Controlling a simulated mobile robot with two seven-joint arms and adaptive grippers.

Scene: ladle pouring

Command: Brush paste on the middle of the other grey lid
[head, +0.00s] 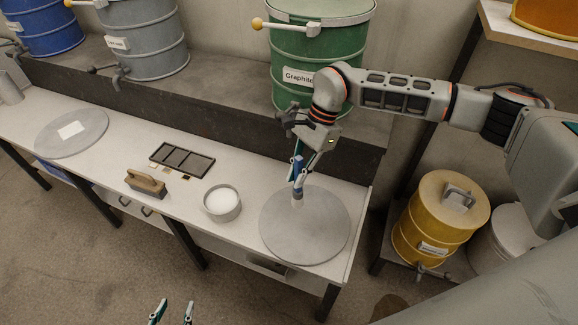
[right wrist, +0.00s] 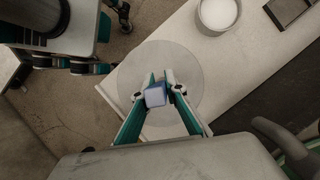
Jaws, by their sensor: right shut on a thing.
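My right gripper (head: 298,165) is shut on a blue-handled brush (head: 298,179), which points down over the right grey lid (head: 305,235). The brush's pale lower end shows above the lid's back part; I cannot tell if it touches. In the right wrist view, the fingers (right wrist: 155,88) close on the brush's blue handle (right wrist: 155,97), with the round lid (right wrist: 185,62) behind. No paste shows on this lid's visible surface. Another grey lid (head: 90,136) at the table's left bears a white square patch (head: 71,130). A bowl of white paste (head: 222,201) stands between. My left gripper (head: 172,314) is open and empty at the bottom edge.
A wooden-backed hand brush (head: 147,183) and a dark divided tray (head: 182,160) lie on the white table (head: 120,155). A green drum (head: 315,55) stands on the ledge behind. A yellow drum (head: 440,215) stands right of the table.

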